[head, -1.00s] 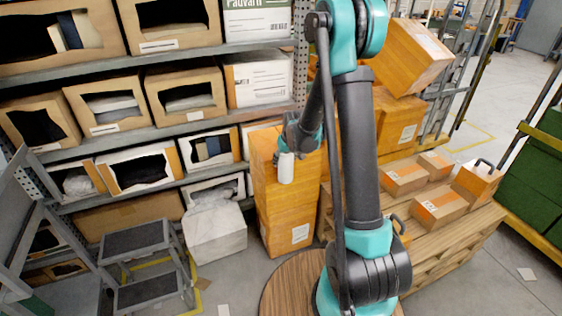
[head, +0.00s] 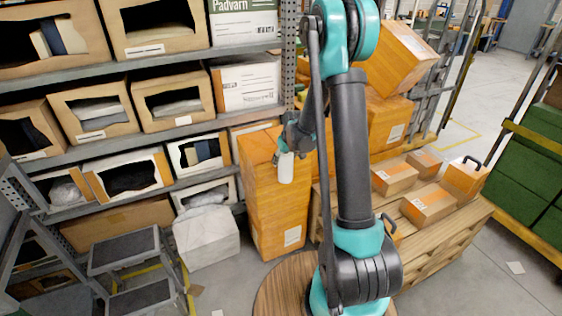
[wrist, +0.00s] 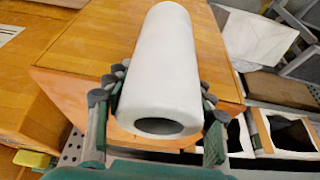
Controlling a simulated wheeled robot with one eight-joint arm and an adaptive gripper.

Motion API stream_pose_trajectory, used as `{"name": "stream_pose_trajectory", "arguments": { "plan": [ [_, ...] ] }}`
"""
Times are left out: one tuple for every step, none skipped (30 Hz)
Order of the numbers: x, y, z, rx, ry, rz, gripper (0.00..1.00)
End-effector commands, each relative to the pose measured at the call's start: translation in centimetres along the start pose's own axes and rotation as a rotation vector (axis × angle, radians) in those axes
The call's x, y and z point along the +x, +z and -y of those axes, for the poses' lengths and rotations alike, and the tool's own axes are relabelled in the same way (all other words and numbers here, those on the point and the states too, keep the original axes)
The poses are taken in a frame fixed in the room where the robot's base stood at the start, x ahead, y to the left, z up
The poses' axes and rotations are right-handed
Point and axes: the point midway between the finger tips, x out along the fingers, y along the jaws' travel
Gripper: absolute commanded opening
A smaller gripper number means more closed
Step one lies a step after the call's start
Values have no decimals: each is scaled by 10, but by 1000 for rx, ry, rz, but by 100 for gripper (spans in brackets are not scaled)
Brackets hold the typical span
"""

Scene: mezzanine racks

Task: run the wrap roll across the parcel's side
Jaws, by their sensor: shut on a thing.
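The wrap roll is a white cylinder (wrist: 165,60) with a dark hollow core, held lengthwise in the wrist view. It also shows in the head view (head: 286,168), hanging upright. My gripper (wrist: 160,98) is shut on it, with a finger on each side; it shows small in the head view (head: 296,138). The parcel, a tall orange-brown box stack (head: 262,180), stands just behind and beside the roll. Its wood-toned surface fills much of the wrist view (wrist: 75,55). I cannot tell whether the roll touches it.
Shelves of open boxes (head: 105,105) stand at the left. A grey step stool (head: 130,250) and a wrapped white box (head: 205,236) are on the floor before them. A pallet with small cartons (head: 428,204) is at the right. A green-loaded cart (head: 530,170) is beyond it.

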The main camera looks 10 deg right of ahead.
Motion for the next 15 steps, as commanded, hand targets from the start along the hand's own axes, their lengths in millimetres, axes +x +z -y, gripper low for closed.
{"name": "stream_pose_trajectory", "arguments": {
  "plan": [
    [0,-1,-5,2,2,-2,28],
    [0,0,-6,2,2,-2,28],
    [0,0,-9,3,1,-1,28],
    [0,0,-11,3,1,-1,28],
    [0,0,-12,3,1,-1,28],
    [0,0,-14,2,0,-1,28],
    [0,1,-15,2,0,-1,28],
    [0,1,-16,1,0,0,28],
    [0,1,-17,1,-1,0,28],
    [0,1,-17,1,-1,0,28],
    [0,1,-18,1,-1,0,28],
    [0,1,-18,1,-1,0,28],
    [0,1,-19,1,-1,0,28],
    [0,1,-20,1,-1,0,28],
    [0,1,-22,2,-1,1,28]
  ]
}}
